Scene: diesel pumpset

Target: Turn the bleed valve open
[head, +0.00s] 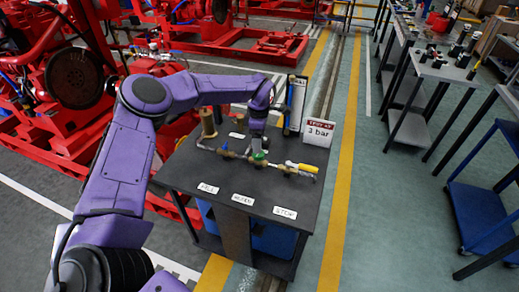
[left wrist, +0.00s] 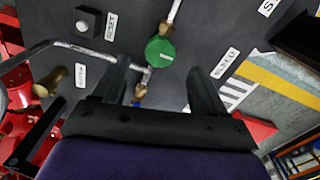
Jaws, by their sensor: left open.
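The bleed valve's round green handwheel (head: 259,156) sits on the brass and steel pipe run across the dark bench top, behind the middle label. It also shows in the left wrist view (left wrist: 160,52), with a pale mark on its face and a label reading BLEED (left wrist: 226,62) beside it. My left gripper (head: 257,147) is above the handwheel, pointing down. In the left wrist view its two fingers (left wrist: 160,70) are spread apart, with nothing held between them. The handwheel lies just beyond the fingertips, and I cannot tell whether they touch it. My right gripper is not in view.
A yellow lever handle (head: 302,167) is right of the handwheel on the same pipe. A brass cylinder (head: 208,122), a blue-edged gauge column (head: 295,104) and a "3 bar" sign (head: 318,131) stand at the bench's back. The bench front (head: 190,178) is mostly clear.

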